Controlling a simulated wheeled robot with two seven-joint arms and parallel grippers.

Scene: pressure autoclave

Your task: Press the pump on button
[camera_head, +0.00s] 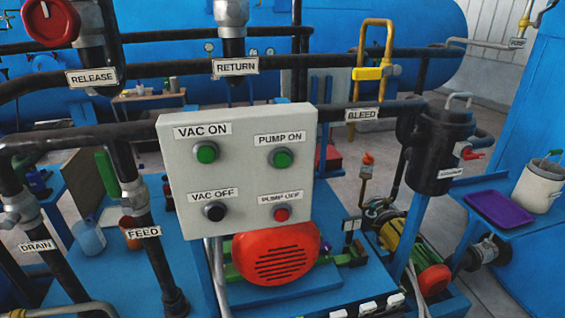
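The pump on button (282,158) is a green round button at the upper right of a light grey control panel (240,200), under a "PUMP ON" label (280,137). To its left is the green vac on button (206,153). Below are the black vac off button (215,211) and the red pump off button (282,213). Neither of my grippers shows in the head view, and nothing covers the pump on button.
Dark pipes run behind the panel and down its left side. A red-orange motor cover (276,254) sits just below the panel. A black canister (438,150) and a white pot (537,187) stand to the right. The space before the panel looks clear.

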